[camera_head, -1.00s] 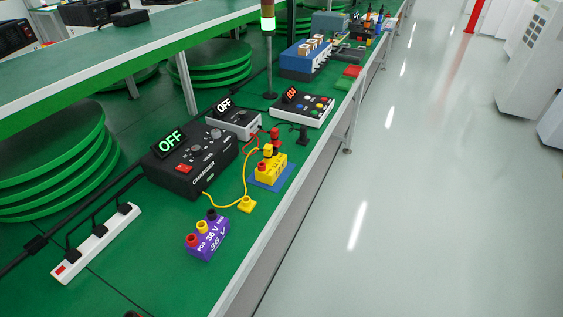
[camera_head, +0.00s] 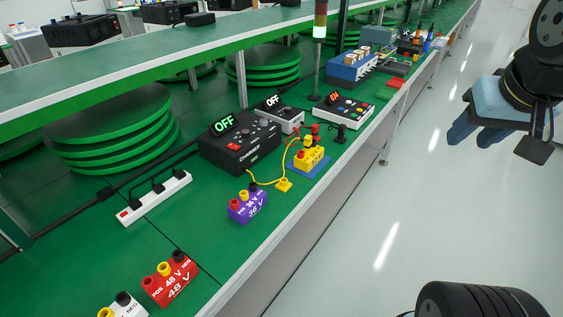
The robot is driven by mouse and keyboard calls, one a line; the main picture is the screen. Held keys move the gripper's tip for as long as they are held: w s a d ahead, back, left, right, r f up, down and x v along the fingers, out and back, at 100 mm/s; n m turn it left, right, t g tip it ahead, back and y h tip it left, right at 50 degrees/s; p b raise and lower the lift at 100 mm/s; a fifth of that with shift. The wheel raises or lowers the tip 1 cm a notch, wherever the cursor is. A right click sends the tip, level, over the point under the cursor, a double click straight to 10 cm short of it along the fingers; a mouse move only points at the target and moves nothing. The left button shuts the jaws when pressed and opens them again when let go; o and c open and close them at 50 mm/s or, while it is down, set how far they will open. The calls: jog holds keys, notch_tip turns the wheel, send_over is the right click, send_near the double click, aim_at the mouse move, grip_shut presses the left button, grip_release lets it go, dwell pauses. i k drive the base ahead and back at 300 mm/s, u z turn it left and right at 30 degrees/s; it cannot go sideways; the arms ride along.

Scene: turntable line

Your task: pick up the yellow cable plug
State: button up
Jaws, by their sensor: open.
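The yellow cable plug (camera_head: 284,185) lies on the green bench, near its front edge. A yellow cable runs from it to the black charger (camera_head: 241,145) with an OFF display. The plug sits between the purple 36 V block (camera_head: 248,205) and a yellow block (camera_head: 309,157) on a blue pad. My gripper (camera_head: 470,137) is at the upper right, over the floor beyond the bench edge. Its blue fingers are apart and empty, well away from the plug.
A red 48 V block (camera_head: 170,279) and a white block (camera_head: 124,306) stand at the near end. A white power strip (camera_head: 154,198) lies to the left. A raised green shelf (camera_head: 200,60) runs above the bench's back.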

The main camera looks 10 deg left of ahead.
aim_at(307, 140)
jog(key=u, duration=0.7)
jog(key=i, duration=1.05)
jog(key=z, duration=0.7)
jog(key=k, duration=1.55)
jog(key=u, duration=0.45)
jog(key=i, duration=0.45)
jog(key=z, duration=0.1)
